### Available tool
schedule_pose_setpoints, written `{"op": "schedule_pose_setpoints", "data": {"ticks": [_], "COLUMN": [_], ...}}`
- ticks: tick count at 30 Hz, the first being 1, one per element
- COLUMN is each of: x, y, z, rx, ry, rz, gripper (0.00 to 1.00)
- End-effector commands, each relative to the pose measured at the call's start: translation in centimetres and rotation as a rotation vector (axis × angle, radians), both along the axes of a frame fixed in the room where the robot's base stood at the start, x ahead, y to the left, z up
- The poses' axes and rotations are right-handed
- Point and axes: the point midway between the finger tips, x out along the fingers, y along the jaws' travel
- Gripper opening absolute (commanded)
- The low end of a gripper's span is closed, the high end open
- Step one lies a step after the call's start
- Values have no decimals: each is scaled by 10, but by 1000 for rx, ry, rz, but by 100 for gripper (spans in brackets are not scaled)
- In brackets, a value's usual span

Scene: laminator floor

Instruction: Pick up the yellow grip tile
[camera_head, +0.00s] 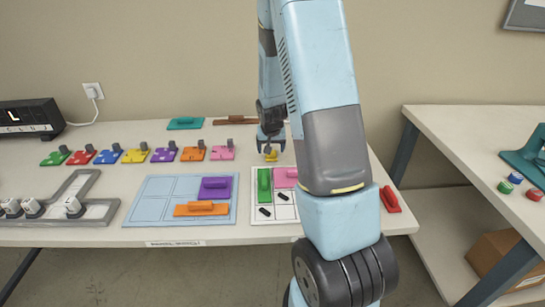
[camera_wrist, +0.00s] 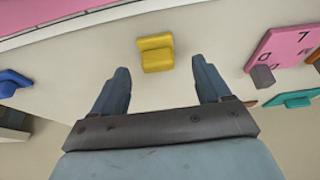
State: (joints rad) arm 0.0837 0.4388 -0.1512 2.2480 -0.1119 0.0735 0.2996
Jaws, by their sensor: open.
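The yellow grip tile (camera_wrist: 155,54) is a small block with a raised ridge, lying on the white table. In the wrist view it sits just beyond and between the fingertips. My gripper (camera_wrist: 161,72) is open and empty, one blue finger to each side of the tile's line. In the head view, the yellow tile (camera_head: 271,156) shows just below my gripper (camera_head: 270,146), at the back of the table. The tile appears apart from the fingers. Part of the table to its right is hidden by my arm in the head view.
A white board (camera_head: 262,216) with green and pink pieces lies in front of the tile. A light blue board (camera_head: 150,199) holds purple and orange pieces. A row of coloured numbered tiles, with a pink one (camera_head: 223,153) nearest, lies left. A teal piece (camera_head: 185,123) lies behind.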

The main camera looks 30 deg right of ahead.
Motion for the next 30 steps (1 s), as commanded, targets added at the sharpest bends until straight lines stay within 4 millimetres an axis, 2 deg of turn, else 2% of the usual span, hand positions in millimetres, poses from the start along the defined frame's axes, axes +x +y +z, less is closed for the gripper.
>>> {"op": "schedule_pose_setpoints", "data": {"ticks": [3,8,18,30], "x": [4,10,11,11], "y": [-6,-7,-7,-7], "z": [-16,-28,-32,-32], "rx": [0,0,0,0], "ry": [2,1,0,0], "rz": [-1,1,1,1], "gripper": [77,77,77,39]}}
